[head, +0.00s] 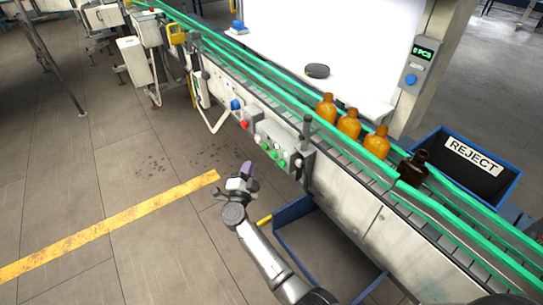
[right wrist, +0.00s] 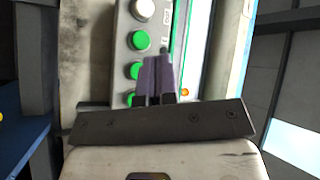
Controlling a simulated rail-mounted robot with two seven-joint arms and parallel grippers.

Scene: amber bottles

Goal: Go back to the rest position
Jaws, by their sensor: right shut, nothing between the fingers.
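My right gripper (head: 245,170) is in front of the conveyor's control box, above the floor. Its fingers are together and empty, and they also show in the right wrist view (right wrist: 157,75), in front of the control box (right wrist: 135,45) with its green buttons. Three amber bottles (head: 348,124) stand upright in a row on the conveyor. A darker brown bottle (head: 413,168) stands on the conveyor to their right, beside the reject bin. My left gripper is in neither view.
The conveyor (head: 340,170) with green rails runs diagonally across the head view. A blue reject bin (head: 510,180) is behind it at the right. A display post (head: 422,60) stands behind the belt. A blue frame (head: 290,250) is below the conveyor. The floor at left is open, with a yellow line (head: 110,225).

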